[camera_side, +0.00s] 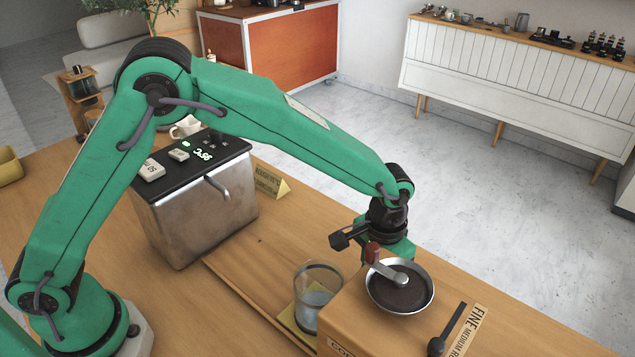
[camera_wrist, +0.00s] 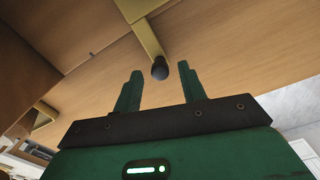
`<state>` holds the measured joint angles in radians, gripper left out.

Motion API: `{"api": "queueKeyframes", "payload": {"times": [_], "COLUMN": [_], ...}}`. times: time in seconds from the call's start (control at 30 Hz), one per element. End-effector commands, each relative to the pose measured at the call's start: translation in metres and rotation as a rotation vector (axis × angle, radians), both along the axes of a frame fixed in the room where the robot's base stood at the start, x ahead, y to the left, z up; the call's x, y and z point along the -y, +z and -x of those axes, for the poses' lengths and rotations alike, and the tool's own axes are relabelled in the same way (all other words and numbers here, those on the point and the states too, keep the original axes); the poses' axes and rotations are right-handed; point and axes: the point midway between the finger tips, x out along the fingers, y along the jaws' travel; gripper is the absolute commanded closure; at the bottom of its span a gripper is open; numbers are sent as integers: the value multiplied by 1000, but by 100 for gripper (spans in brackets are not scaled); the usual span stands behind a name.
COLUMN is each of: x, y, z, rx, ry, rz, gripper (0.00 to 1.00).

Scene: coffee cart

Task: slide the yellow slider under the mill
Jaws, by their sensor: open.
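The mill (camera_side: 345,315) is a wooden box with a metal bowl and crank on top, at the lower right of the side view. In the wrist view, a yellow bar that looks like the slider (camera_wrist: 147,35) comes down from the top and ends in a round black knob (camera_wrist: 160,69). My gripper (camera_wrist: 160,72) is open, and the knob appears between its two fingertips. I cannot tell whether the fingers touch it. In the side view, my gripper is behind the mill; its fingers and this slider are hidden there.
A glass (camera_side: 318,297) stands on a yellow pad (camera_side: 291,322) left of the mill. A black lever (camera_side: 437,345) lies by the grind scale on the mill. A metal machine (camera_side: 200,210) with a display stands farther left. The counter right of the mill is clear.

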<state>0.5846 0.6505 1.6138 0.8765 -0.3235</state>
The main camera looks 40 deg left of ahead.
Motion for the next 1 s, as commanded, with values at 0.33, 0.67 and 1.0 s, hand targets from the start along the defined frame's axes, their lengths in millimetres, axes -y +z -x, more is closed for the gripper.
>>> {"api": "queueKeyframes", "payload": {"times": [0.33, 0.67, 1.0], "x": [0, 0, 0], "y": [44, 55, 64], "z": [0, 0, 0], "rx": [3, 0, 2], "ry": [0, 0, 0], "rz": [2, 0, 1], "gripper": [59, 59, 59]}}
